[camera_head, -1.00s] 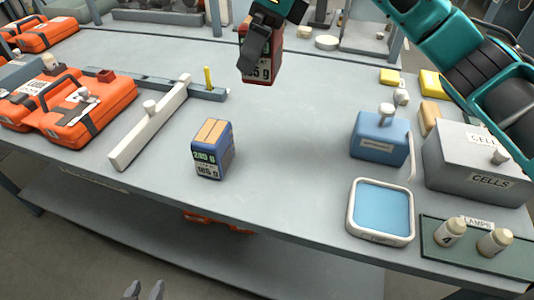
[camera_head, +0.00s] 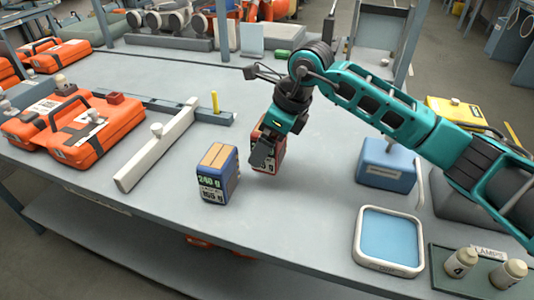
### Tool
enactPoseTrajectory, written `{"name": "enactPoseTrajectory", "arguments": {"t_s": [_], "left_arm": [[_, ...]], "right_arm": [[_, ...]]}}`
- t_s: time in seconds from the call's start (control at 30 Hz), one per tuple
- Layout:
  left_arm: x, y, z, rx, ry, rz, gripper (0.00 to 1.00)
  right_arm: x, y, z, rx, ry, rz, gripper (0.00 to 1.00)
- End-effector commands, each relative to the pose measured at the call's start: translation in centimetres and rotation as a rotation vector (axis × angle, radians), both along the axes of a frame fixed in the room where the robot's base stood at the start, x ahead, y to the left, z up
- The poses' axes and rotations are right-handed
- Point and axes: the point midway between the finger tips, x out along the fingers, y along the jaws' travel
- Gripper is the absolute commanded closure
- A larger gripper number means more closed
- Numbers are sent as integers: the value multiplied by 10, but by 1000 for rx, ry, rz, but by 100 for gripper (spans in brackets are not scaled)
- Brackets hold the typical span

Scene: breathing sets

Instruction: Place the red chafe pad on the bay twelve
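A small red block (camera_head: 115,98), perhaps the red chafe pad, sits by the grey-blue rail behind an orange case (camera_head: 85,130). No marking that I can read as bay twelve shows. My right gripper (camera_head: 262,155) has its dark fingers at a red box (camera_head: 278,160) with a weight label. The fingers appear closed on it and hide part of its front. The box stands upright at or just above the table, right of and slightly behind a blue box (camera_head: 217,178) with a weight label. My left gripper is out of view.
A white bar (camera_head: 155,150) and the rail (camera_head: 170,106) with a yellow peg lie left of centre. At right are a blue block (camera_head: 386,165), a blue tray with a white rim (camera_head: 418,240) and a lamps stand (camera_head: 445,283). The front middle of the table (camera_head: 290,225) is clear.

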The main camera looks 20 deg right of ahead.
Motion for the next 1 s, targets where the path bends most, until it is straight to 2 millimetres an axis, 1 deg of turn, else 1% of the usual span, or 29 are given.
{"name": "enactPoseTrajectory", "arguments": {"t_s": [0.2, 0.27, 0.5, 0.63, 0.67, 0.7, 0.9, 1.0], "left_arm": [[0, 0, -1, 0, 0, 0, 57], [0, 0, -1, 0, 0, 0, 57], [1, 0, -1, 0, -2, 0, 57], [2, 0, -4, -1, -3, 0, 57], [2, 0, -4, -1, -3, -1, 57], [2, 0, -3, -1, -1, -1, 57], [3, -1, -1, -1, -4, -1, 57], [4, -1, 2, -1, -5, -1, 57]], "right_arm": [[-1, 0, -31, 0, 4, -1, 53], [0, 0, -37, 1, 1, -1, 53], [0, 0, -39, 0, -2, 1, 53], [0, 0, -42, 0, -2, 1, 53], [0, 0, -43, -2, 1, 0, 4], [0, 0, -42, -2, 1, 0, 0], [0, 0, -42, -1, 2, 0, 0], [0, 0, -39, -1, 2, 0, 0]]}}
